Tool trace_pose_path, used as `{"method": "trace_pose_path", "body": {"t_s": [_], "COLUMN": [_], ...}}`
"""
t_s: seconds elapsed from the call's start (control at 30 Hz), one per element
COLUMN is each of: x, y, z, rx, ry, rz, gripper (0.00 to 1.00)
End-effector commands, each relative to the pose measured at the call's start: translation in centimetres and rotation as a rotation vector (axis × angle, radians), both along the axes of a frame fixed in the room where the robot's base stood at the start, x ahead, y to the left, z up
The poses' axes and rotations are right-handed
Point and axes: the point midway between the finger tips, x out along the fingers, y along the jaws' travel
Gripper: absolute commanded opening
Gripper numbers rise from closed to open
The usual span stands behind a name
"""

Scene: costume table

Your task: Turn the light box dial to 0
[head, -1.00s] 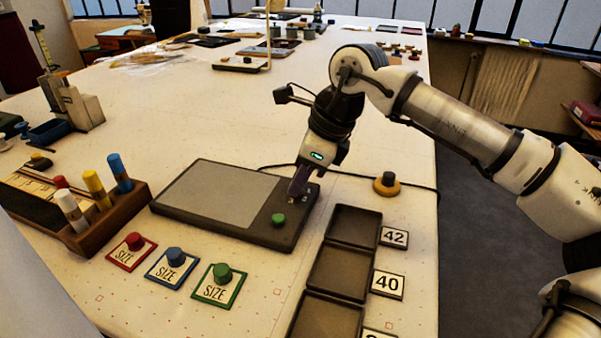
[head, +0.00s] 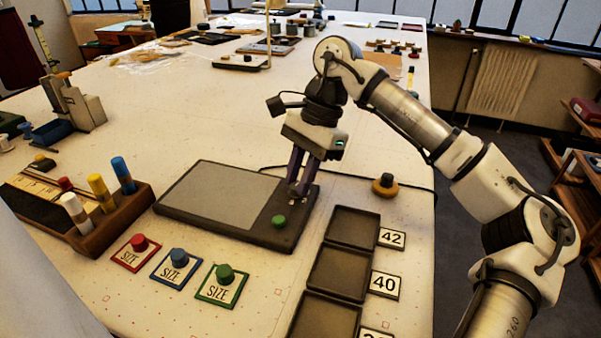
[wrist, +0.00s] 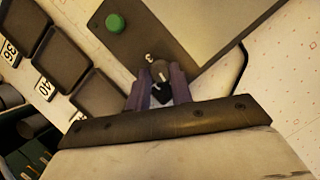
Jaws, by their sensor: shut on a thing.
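The light box (head: 225,196) is a dark flat box with a pale grey panel, lying on the white table. Its dial (wrist: 160,73) is a small dark knob with a light mark, near the box's right end. A green button (head: 279,221) sits beside it, also seen in the wrist view (wrist: 115,23). My gripper (head: 297,188) points down at the dial, and its two fingers (wrist: 158,92) are shut on it. A digit that looks like 3 shows beside the dial in the wrist view. The other dial marks are hidden or too small to read.
Dark trays (head: 352,228) with number cards such as 42 (head: 391,238) stand right of the box. A yellow-based knob (head: 385,186) is close to the right. Three SIZE cards with knobs (head: 178,262) lie in front. A wooden rack of coloured pegs (head: 103,222) stands left.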

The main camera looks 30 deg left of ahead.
Motion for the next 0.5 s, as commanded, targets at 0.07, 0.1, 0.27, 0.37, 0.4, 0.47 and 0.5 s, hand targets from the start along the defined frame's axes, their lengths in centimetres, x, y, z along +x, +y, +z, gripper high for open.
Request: {"method": "trace_pose_path", "body": {"t_s": [0.07,0.1,0.27,0.37,0.4,0.47,0.5], "x": [-0.06,-0.06,-0.03,-0.02,-0.02,-0.02,-0.01], "y": [0.15,0.14,0.18,0.18,0.18,0.19,0.18], "z": [0.02,0.01,0.0,-0.01,-0.01,-0.02,-0.03], "rx": [0.001,0.0,0.001,0.0,0.0,0.0,0.0], "ry": [0.002,0.002,0.001,0.0,0.0,0.0,0.0], "rz": [0.044,0.065,0.123,0.147,0.153,0.159,0.162], "gripper": [0.0,0.0,0.0,0.0,0.0,0.0,0.0]}}
